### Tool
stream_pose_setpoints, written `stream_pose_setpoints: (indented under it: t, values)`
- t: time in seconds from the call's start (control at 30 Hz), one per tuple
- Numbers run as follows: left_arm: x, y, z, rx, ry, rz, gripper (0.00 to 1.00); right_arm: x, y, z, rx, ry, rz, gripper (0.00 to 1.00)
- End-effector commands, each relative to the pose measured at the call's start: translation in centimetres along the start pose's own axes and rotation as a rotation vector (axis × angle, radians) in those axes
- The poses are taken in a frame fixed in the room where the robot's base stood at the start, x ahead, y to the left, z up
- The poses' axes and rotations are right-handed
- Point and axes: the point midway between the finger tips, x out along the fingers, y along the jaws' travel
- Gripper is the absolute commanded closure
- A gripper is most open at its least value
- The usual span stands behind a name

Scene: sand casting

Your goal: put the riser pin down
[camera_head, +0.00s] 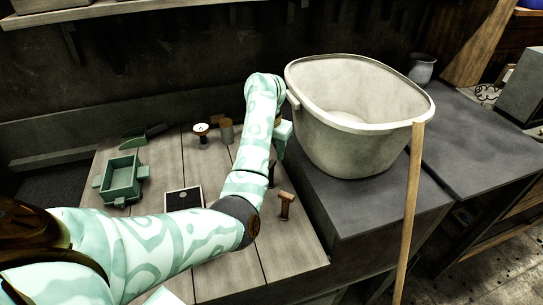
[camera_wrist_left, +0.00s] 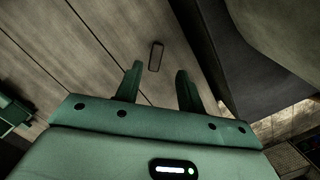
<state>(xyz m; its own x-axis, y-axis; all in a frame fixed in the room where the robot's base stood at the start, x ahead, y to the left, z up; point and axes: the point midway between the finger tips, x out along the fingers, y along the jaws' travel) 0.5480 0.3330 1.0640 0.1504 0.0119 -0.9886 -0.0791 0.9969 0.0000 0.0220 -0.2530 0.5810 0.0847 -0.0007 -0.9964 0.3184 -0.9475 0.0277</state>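In the left wrist view, a small dark, rounded, elongated piece (camera_wrist_left: 156,56), perhaps the riser pin, is over the wooden planks just past my fingertips. It looks apart from both fingers. My left gripper (camera_wrist_left: 157,80) is open, its two green fingers spread with a clear gap between them. In the head view my left gripper (camera_head: 283,140) is beside the large bucket's left side, over the right part of the table. My forearm and wrist mostly hide its fingers and what is below them. My right gripper is not in view.
A large pale bucket (camera_head: 345,145) stands on a grey block (camera_head: 375,205).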

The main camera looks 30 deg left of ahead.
Motion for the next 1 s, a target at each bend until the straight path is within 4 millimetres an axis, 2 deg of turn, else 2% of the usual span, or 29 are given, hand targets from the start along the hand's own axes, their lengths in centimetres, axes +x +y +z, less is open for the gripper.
stream_pose_setpoints:
  t: [0.03, 0.1, 0.3, 1.0]
  values:
    - [-1.8, 0.0, 0.1, -0.001, -0.004, 0.0, 0.61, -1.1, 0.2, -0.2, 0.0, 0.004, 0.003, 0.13]
    - [-3.2, 0.0, 0.1, -0.001, -0.003, 0.0, 0.61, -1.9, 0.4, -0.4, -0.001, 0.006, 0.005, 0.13]
    - [-5.3, 0.0, 0.0, 0.0, 0.0, 0.0, 0.61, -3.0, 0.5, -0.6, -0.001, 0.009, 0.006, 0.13]
    - [-5.4, 0.0, 0.0, 0.0, 0.001, 0.0, 0.61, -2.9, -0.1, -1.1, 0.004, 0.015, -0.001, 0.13]
